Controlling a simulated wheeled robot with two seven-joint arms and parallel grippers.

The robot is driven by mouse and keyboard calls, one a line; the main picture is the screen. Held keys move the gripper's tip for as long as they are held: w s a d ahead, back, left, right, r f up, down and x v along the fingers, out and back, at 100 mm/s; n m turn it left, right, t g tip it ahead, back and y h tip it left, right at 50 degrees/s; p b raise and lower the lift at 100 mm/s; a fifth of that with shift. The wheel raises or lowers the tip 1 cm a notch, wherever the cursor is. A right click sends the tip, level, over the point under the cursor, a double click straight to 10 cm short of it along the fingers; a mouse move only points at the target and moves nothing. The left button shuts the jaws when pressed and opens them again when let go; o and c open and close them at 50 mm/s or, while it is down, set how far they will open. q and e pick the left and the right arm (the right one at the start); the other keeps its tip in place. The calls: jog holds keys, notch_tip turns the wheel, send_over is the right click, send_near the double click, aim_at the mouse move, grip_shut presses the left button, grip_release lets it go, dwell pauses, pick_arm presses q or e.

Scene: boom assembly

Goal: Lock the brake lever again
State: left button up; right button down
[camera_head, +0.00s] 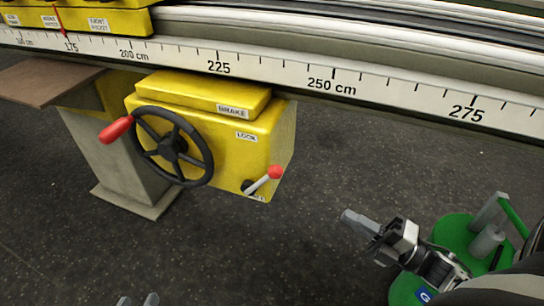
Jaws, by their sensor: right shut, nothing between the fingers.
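The brake lever (262,182) is a short pale rod with a red knob on the lower right of a yellow brake box (222,150). It points right and slightly up from its dark pivot. A LOCK label (246,136) sits above it; another label (257,197) below is too small to read. My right gripper (352,220) is shut and empty, to the right of and below the lever, apart from it. My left gripper (137,299) shows only its two fingertips at the bottom edge, spaced apart with nothing visible between them.
A black handwheel (172,146) with a red handle (116,129) projects from the box's left front. A rail with a centimetre scale (300,78) runs above. A brown board (45,82) and grey post (120,165) stand left. The floor between lever and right gripper is clear.

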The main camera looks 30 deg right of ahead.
pick_arm(q)
jog(key=shift+w+d+r+t+h+b, duration=0.15)
jog(key=shift+w+r+t+h+b, duration=0.15)
jog(key=shift+r+b, duration=0.3)
pick_arm(e)
jog(key=x, duration=1.4)
jog(key=shift+w, duration=0.3)
pick_arm(q)
jog(key=shift+r, duration=0.1)
pick_arm(e)
jog(key=shift+r, duration=0.1)
